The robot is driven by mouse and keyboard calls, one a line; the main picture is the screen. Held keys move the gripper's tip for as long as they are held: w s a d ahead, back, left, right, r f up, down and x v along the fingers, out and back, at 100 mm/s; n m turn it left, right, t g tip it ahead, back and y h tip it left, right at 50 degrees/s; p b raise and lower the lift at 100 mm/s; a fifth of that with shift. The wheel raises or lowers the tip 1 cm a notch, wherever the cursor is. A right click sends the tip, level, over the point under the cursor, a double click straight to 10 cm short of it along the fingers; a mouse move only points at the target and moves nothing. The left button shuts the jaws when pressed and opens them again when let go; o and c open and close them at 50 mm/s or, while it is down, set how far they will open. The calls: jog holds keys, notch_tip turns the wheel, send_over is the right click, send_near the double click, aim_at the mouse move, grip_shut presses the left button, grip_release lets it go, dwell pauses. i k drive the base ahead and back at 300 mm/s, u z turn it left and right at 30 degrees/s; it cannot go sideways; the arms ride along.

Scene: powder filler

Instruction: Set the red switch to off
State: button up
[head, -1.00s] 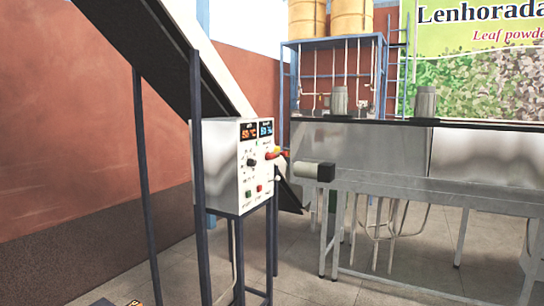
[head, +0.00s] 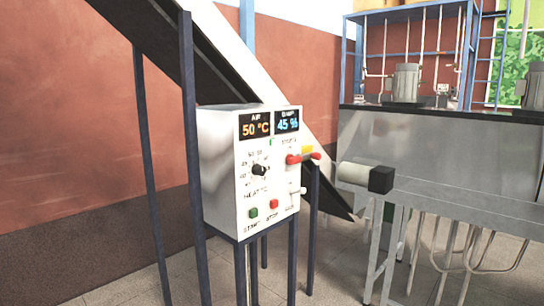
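The red switch (head: 303,158) is a red lever on the right side of a white control box (head: 222,175). It sticks out to the right, roughly level. A small yellow part (head: 307,150) sits just above it. I cannot read any on or off marking beside it. My gripper is not in view, and nothing touches the switch.
The box front has two lit displays (head: 255,126), a black knob (head: 259,170), a green button (head: 253,212) and a red button (head: 273,203). A roller with a dark end block (head: 381,179) juts out right of the box. Blue posts (head: 191,150) stand beside it.

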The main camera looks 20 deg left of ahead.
aim_at(291, 160)
jog(key=u, duration=0.9)
jog(key=i, duration=1.4)
jog(key=u, duration=0.95)
